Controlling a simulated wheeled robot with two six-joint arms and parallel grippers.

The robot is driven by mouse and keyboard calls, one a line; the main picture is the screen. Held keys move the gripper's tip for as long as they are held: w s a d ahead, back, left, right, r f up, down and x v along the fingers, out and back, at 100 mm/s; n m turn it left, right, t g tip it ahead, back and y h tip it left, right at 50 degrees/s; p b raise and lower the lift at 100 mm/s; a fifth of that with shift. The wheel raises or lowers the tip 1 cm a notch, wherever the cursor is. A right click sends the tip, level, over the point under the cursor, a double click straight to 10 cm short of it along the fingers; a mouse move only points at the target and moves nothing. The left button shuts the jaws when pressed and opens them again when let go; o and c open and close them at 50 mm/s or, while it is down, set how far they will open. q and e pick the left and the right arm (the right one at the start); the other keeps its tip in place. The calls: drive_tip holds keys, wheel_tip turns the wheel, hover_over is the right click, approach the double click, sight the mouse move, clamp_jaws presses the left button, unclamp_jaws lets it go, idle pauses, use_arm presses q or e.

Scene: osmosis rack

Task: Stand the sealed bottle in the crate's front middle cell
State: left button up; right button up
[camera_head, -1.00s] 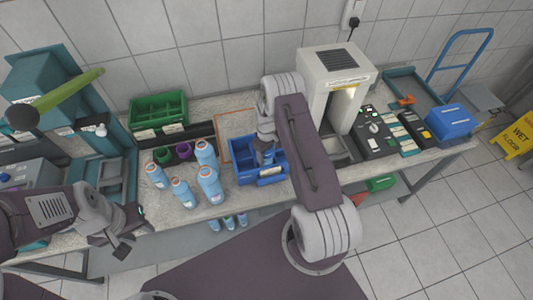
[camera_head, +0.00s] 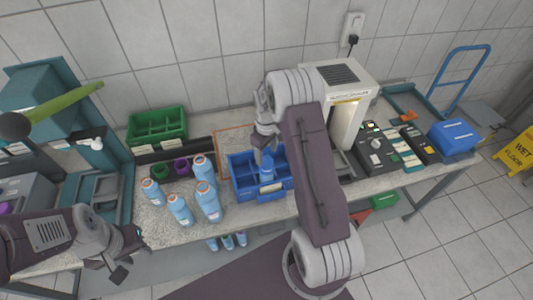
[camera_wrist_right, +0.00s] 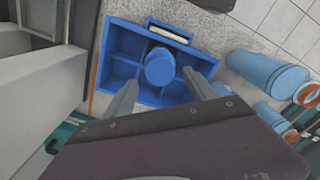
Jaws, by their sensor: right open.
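The blue crate (camera_head: 238,186) with its white label at the front stands on the table. It also shows in the right wrist view (camera_wrist_right: 118,42). A blue bottle (camera_head: 266,171) stands in its front middle cell, behind the label; the right wrist view shows its round blue top (camera_wrist_right: 160,67). My right gripper (camera_head: 266,148) is above the crate.
Several light-blue bottles (camera_head: 207,202) stand left of the crate. A green bin (camera_head: 157,126) and small green and purple cups (camera_head: 181,166) are behind them. A white machine (camera_head: 345,95) stands close to my right arm.

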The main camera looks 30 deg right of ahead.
drive_tip(key=shift+r, duration=0.75)
drive_tip(key=s+a+r+m+t, duration=0.1)
drive_tip(key=s+a+r+m, duration=0.15)
drive_tip(key=s+a, duration=0.55)
drive_tip(key=s+a+r+m, duration=0.2)
drive_tip(key=s+a+r, duration=0.15)
drive_tip(key=s, duration=0.75)
wheel_tip(320, 180, down, 10)
drive_tip(key=b, duration=1)
drive_tip(key=shift+w+d+f+b, duration=0.2)
drive_tip(key=shift+w+d+b, duration=0.1)
drive_tip(key=shift+w+b, duration=0.1)
drive_tip(key=shift+s, duration=0.1)
